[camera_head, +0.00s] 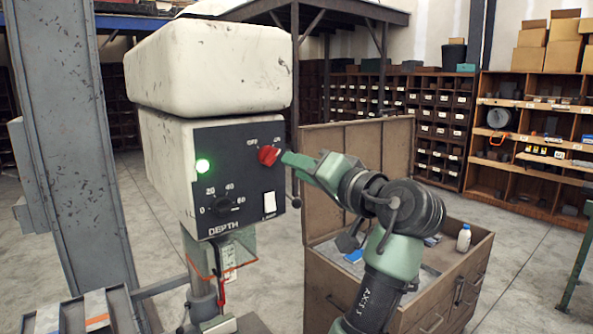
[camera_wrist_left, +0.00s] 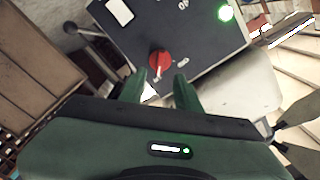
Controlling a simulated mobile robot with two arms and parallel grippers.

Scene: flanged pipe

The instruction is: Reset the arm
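My left gripper (camera_head: 286,158) is just to the right of the red knob (camera_head: 268,156) on the machine's black control panel (camera_head: 238,178). In the left wrist view my two green fingers (camera_wrist_left: 160,86) are apart with nothing between them. The red knob also shows there (camera_wrist_left: 160,63), just beyond the fingertips; a small gap seems to separate them. A label reading OFF sits up and left of the knob, and a second label sits up and right. A green lamp (camera_head: 203,166) on the panel is lit. My right gripper is not in view.
A brown tool chest (camera_head: 355,160) with a raised lid stands behind and below my arm, with a white bottle (camera_head: 464,238) on it. A grey steel column (camera_head: 75,140) stands at the left. Shelves (camera_head: 530,140) line the back. Open floor lies at the right.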

